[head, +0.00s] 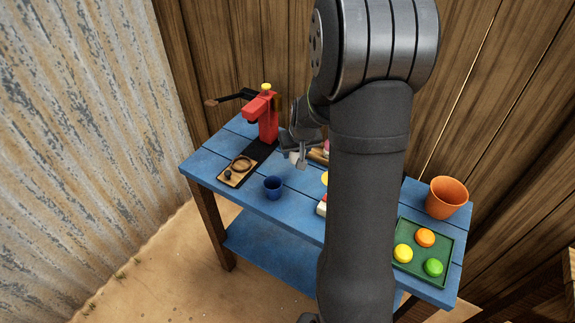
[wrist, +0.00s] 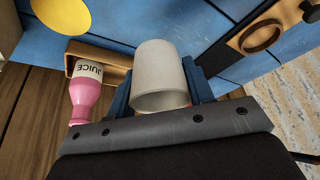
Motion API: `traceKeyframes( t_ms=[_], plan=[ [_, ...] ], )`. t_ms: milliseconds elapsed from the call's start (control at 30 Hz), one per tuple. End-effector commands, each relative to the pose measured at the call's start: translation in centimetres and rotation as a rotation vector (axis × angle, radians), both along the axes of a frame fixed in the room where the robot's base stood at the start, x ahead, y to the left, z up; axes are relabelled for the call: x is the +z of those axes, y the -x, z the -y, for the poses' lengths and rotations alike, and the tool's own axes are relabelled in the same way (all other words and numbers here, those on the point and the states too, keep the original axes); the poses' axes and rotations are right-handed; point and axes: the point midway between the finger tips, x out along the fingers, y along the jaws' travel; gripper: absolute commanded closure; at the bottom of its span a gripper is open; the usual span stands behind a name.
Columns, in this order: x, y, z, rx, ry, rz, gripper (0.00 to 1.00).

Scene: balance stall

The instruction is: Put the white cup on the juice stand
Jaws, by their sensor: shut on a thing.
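The white cup (wrist: 160,65) is between the two fingers of my gripper (wrist: 162,97), which is shut on it. Its open rim faces the wrist camera. In the head view the cup (head: 293,157) shows only in part beside my gripper (head: 300,160), over the back middle of the blue table. I cannot tell whether it touches the table. A pink bottle marked JUICE (wrist: 86,88) stands in a wooden holder (wrist: 98,52), left of the cup in the wrist view. A wooden board with a ring (head: 241,165) lies before a red press (head: 263,117). I cannot tell which is the juice stand.
A dark blue cup (head: 273,187) stands right of the board. My arm hides much of the table's middle. A plank wall (head: 500,130) closes the back.

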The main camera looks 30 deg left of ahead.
Motion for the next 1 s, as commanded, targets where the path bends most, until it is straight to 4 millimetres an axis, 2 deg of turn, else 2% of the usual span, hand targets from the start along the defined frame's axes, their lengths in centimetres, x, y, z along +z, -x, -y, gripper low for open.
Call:
traceKeyframes(
  t_ms=[33,100,300,433,667,1000],
  plan=[
    [-0.8,0.3,-1.3,0.004,0.001,-0.002,0.75],
    [-1.6,0.5,-2.5,0.003,0.002,-0.002,0.75],
    [-2.7,0.7,-4.5,0.000,0.000,0.000,0.75],
    [-3.5,0.8,-4.6,-0.001,0.001,-0.002,0.75],
    [-6.6,0.8,-4.6,-0.003,0.001,-0.002,0.75],
    [-7.0,0.7,-4.6,-0.002,0.000,0.000,0.75]
  ],
)
